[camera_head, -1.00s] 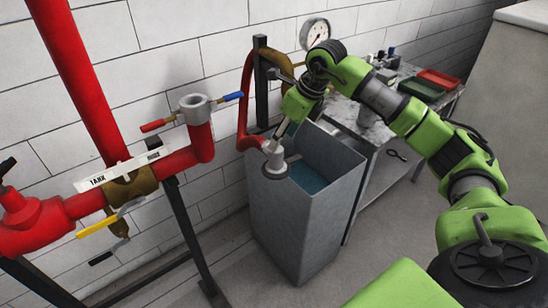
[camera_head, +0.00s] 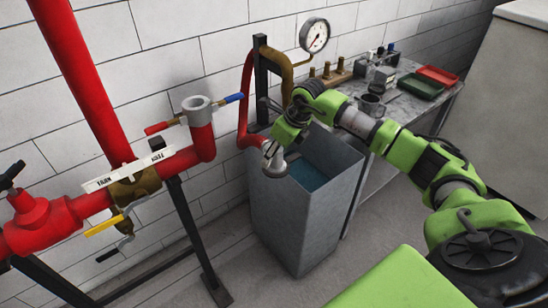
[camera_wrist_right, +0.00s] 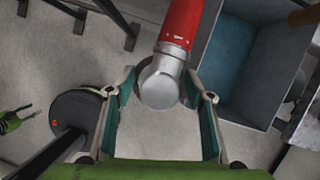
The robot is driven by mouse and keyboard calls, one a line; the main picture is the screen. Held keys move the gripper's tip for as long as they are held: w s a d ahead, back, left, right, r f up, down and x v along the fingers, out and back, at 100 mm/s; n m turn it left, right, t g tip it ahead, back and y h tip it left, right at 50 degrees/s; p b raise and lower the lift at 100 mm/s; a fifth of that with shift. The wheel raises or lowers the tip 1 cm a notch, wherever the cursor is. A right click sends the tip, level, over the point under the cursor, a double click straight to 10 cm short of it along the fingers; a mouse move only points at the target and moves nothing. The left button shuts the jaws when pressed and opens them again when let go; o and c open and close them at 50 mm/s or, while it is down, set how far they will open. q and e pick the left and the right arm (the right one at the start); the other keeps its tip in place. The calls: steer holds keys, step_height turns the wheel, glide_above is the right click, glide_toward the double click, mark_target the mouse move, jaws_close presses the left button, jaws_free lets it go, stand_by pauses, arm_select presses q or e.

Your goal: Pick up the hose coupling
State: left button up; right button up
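The hose coupling (camera_head: 273,160) is a silver metal fitting on the end of the red hose (camera_head: 247,100), at the near left rim of the grey tank. In the right wrist view the coupling (camera_wrist_right: 160,82) hangs from the red hose (camera_wrist_right: 183,22). My right gripper (camera_wrist_right: 162,84) is open, with one finger on each side of the coupling. I see no clear contact by the fingers. In the head view my right gripper (camera_head: 278,147) is down at the coupling and partly hidden by its own wrist. My left gripper is not in view.
The open grey tank (camera_head: 293,215) stands just below and right of the coupling. Red pipes (camera_head: 85,95) with valves are at left. A pressure gauge (camera_head: 314,35) and a bench (camera_head: 405,108) with green (camera_head: 420,86) and red (camera_head: 438,75) trays are behind.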

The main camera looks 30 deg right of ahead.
jaws_close()
steer(key=shift+r, duration=0.1)
steer(key=shift+w+r+b, duration=0.1)
steer(key=shift+r+b, duration=0.2)
steer(key=shift+r, duration=0.2)
step_height(320, 180, up, 9)
steer(key=shift+f+b, duration=0.2)
steer(key=shift+b, duration=0.85)
steer(key=shift+r, duration=0.65)
steer(key=shift+r+p, duration=2.3)
steer(key=shift+r, duration=0.25)
